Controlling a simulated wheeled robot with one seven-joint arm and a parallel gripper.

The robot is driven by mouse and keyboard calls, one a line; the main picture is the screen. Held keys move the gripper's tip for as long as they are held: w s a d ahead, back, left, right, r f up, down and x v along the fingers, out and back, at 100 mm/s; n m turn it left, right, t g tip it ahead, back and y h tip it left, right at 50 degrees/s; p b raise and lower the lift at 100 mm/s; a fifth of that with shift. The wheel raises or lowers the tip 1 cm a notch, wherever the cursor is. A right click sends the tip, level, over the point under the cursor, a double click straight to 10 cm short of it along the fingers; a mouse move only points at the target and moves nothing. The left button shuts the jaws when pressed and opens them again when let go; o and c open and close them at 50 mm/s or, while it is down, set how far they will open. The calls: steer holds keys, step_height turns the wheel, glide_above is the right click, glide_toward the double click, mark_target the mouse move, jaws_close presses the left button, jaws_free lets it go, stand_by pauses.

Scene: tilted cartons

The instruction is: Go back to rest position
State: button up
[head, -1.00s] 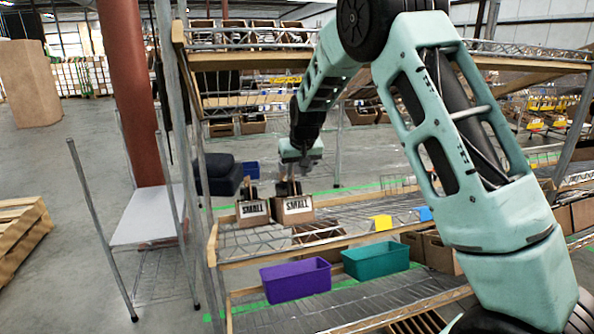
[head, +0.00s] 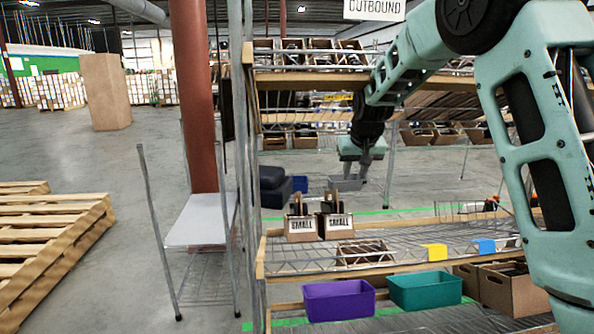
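My gripper (head: 367,168) hangs from the end of my arm over the middle shelf (head: 395,248), up and to the right of two small cartons. It is clear of them, and its fingers are too small to tell whether they are open or shut. The left carton (head: 300,229) and the right carton (head: 336,227) are both labelled SMALL and stand side by side on the shelf, with dark items sticking out of their tops.
A purple bin (head: 338,301) and a teal bin (head: 425,291) sit on the lower shelf. A yellow block (head: 436,252) and a blue block (head: 484,246) are on the middle shelf's front edge. Metal posts (head: 249,150) stand left. Wooden pallets (head: 45,240) lie on the floor.

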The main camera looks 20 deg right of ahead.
steer(key=s+a+r+n+g+y+p, duration=0.1)
steer(key=s+a+r+n+y+p, duration=0.15)
steer(key=s+a, duration=0.8)
steer(key=s+a+r+n+g+y+p, duration=0.1)
steer(key=s+a+n+g+p, duration=0.2)
steer(key=s+a, duration=0.8)
steer(key=s+a+n+p, duration=0.2)
steer(key=s+a, duration=0.1)
steer(key=s, duration=0.6)
steer(key=s+a+n+h+p, duration=0.1)
steer(key=s+a+n+p, duration=0.2)
steer(key=s, duration=0.6)
steer(key=shift+s+a+r+g, duration=0.2)
steer(key=shift+s+a+g, duration=0.2)
steer(key=shift+a, duration=0.35)
steer(key=shift+a+n+h, duration=0.1)
steer(key=shift+n+h, duration=0.15)
